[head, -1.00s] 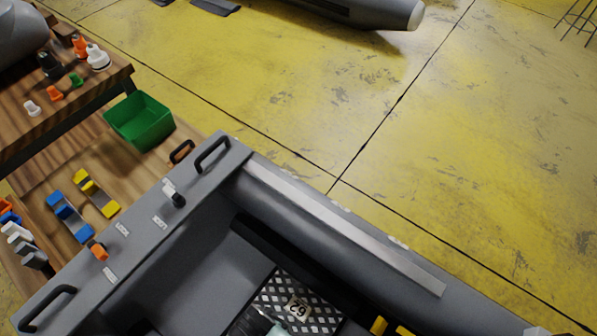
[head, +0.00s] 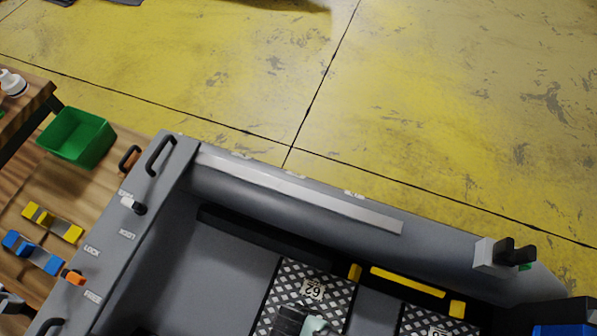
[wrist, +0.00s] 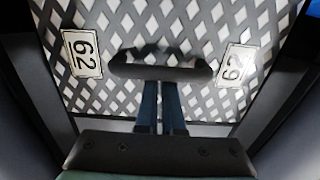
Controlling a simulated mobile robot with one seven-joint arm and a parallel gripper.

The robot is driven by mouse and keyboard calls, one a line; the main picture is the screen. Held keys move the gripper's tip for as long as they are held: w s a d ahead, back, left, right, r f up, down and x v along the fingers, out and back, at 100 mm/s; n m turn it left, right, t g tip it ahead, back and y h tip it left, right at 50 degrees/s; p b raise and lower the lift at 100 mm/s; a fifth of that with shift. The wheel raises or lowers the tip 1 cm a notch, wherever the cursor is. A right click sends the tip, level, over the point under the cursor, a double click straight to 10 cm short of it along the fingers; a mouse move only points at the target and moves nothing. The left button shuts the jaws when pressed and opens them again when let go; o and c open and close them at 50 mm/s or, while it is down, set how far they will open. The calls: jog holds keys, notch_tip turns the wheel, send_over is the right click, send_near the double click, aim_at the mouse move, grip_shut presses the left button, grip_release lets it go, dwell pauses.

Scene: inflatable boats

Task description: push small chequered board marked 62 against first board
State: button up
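The small chequered board marked 62 (head: 329,291) lies on the floor inside the grey boat, near the bottom of the head view. It fills much of the wrist view (wrist: 195,25), where two 62 labels show. A second chequered board (head: 413,318) lies to its right, cut off by the frame edge, with a bare strip between the two. My gripper (wrist: 160,78) is over the 62 board, its two narrow fingers close together. A dark bar with rounded ends lies across the fingertips; I cannot tell whether they touch it. In the head view my gripper partly hides the board's lower part.
The boat's grey side tube (head: 240,182) runs along the far side. A yellow bar with end blocks (head: 407,282) lies beyond the gap between the boards. A white and black fitting (head: 490,252) sits on the tube at right. A green bin (head: 77,137) stands at left.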

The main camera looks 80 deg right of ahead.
jog(key=shift+s+a+p, duration=0.5)
jog(key=shift+s+a, duration=0.05)
jog(key=shift+s, duration=1.3)
jog(key=shift+s+a+p, duration=0.45)
jog(key=shift+s+a, duration=0.05)
jog(key=shift+s, duration=1.3)
jog(key=shift+s+a+p, duration=0.5)
jog(key=shift+s+a, duration=0.05)
jog(key=shift+s, duration=1.3)
jog(key=shift+w+d, duration=0.2)
jog(key=shift+w, duration=0.35)
jog(key=shift+w+d, duration=0.15)
jog(key=shift+w, duration=0.4)
notch_tip(320, 180, up, 9)
jog(key=p, duration=0.9)
jog(key=shift+p, duration=0.35)
